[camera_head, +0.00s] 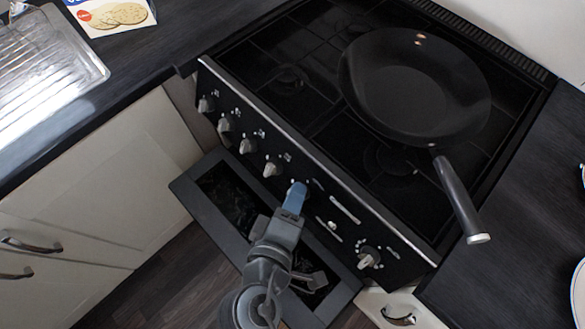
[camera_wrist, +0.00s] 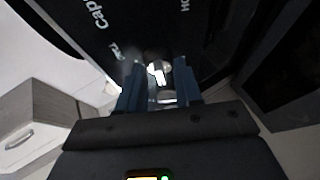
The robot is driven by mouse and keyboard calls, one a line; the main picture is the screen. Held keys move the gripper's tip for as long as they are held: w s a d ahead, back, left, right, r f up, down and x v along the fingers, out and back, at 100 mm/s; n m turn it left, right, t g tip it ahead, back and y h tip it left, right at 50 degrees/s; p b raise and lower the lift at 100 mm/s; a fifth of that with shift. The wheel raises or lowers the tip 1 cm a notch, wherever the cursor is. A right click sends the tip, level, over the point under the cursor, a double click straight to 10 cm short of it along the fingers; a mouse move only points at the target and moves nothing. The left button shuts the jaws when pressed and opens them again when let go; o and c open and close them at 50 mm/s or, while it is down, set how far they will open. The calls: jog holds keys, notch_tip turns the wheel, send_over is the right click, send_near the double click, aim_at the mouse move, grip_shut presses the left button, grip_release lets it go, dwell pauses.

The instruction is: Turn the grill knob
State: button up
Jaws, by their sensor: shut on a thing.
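The stove's black front panel (camera_head: 235,112) carries a row of light grey knobs and one larger knob (camera_head: 368,259) at the right end. My gripper (camera_head: 296,192) reaches up to the panel, just right of the fourth knob (camera_head: 271,169). Its blue fingers are shut on a knob, which is mostly hidden by them in the head view. In the wrist view, a bright metallic knob (camera_wrist: 158,72) shows between the two fingers (camera_wrist: 158,92). The labels are too small or cut off to tell which knob this is.
A dark door with a glass pane (camera_head: 196,186) stands open below the panel, under my arm. A black pan (camera_head: 415,90) sits on the hob, its handle (camera_head: 458,195) reaching past the front right edge. A sink drainer (camera_head: 50,65) and cracker box (camera_head: 112,15) are at upper left.

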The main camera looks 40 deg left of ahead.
jog(key=o, duration=1)
jog(key=b+v, duration=0.1)
jog(key=v, duration=0.6)
jog(key=shift+s+d+r, duration=0.1)
jog(key=shift+s+r, duration=0.05)
jog(key=shift+s, duration=0.2)
